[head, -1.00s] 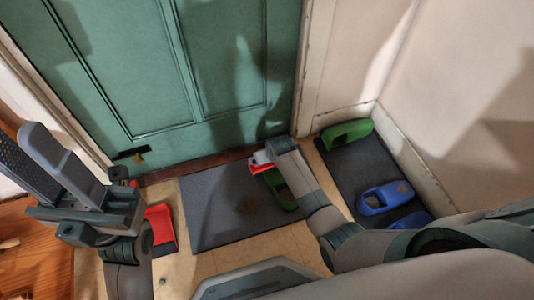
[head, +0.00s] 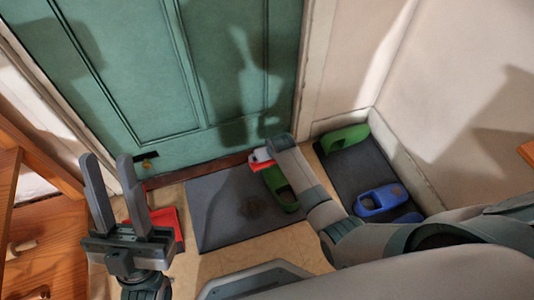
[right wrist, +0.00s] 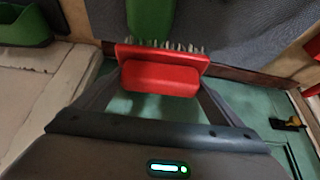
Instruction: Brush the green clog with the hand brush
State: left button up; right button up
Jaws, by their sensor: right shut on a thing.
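A green clog (head: 280,190) lies on the grey doormat (head: 215,215) in front of the green door. My right gripper (head: 262,160) is beside and partly over it, largely hidden by its own arm in the head view. In the right wrist view the jaws are shut on the red hand brush (right wrist: 160,75), whose bristles face the green clog (right wrist: 150,18). The bristles look close to the clog; I cannot tell whether they touch it. My left gripper (head: 107,168) is open and empty, raised at the left with its fingers pointing up.
A red dustpan (head: 167,228) lies on the floor left of the doormat, partly behind my left gripper. Another green clog (head: 345,138) and blue clogs (head: 380,200) stand on a dark mat by the right wall. A dirt patch (head: 257,208) marks the doormat. Wooden furniture is at left.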

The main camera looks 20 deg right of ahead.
jog(key=shift+r+p, duration=0.55)
jog(key=shift+r, duration=0.1)
pick_arm(q)
jog(key=shift+w+d+f+g+y, duration=0.15)
jog(key=shift+d+f+g, duration=0.2)
jog(key=shift+f, duration=0.2)
jog(key=shift+s+d+f+g+y, duration=0.1)
jog(key=shift+d+f+g+y, duration=0.15)
jog(key=shift+f+g, duration=0.25)
jog(key=shift+w+d+f+g+y, duration=0.1)
jog(key=shift+d+f+g, duration=0.25)
jog(key=shift+f, duration=0.2)
pick_arm(e)
jog(key=shift+r, duration=0.15)
pick_arm(q)
jog(key=shift+w, duration=0.1)
